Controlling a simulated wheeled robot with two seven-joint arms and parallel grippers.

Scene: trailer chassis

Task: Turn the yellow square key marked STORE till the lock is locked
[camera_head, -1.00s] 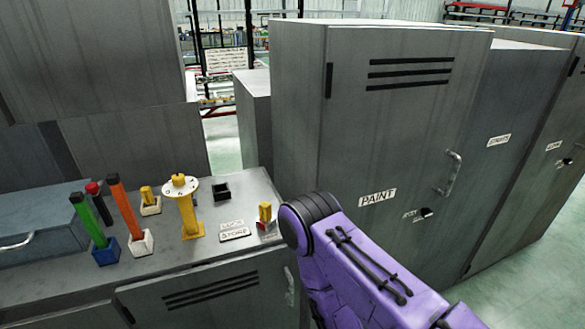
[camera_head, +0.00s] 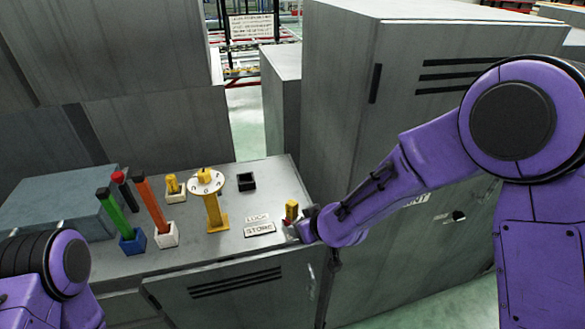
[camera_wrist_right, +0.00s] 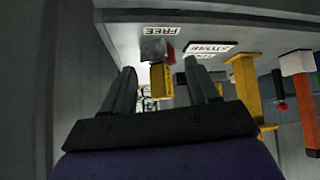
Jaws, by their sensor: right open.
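The yellow square key (camera_head: 291,210) stands upright at the right end of the counter, beside the label plate reading STORE (camera_head: 259,228). In the right wrist view the key (camera_wrist_right: 161,80) appears upside down below a grey block (camera_wrist_right: 153,47), with a red part (camera_wrist_right: 170,53) next to it and a FREE label (camera_wrist_right: 162,30) nearby. My right gripper (camera_wrist_right: 160,68) is open, its fingers on either side of the key in that view; I see no contact. In the head view my right wrist is close beside the key and its fingers are mostly hidden. My left gripper is out of view.
A yellow post with a white dial (camera_head: 206,187), a small yellow piece (camera_head: 172,184), a black holder (camera_head: 246,182) and green (camera_head: 111,213) and orange (camera_head: 150,203) handles stand further left on the counter. A tall grey PAINT locker (camera_head: 340,110) rises close to the right.

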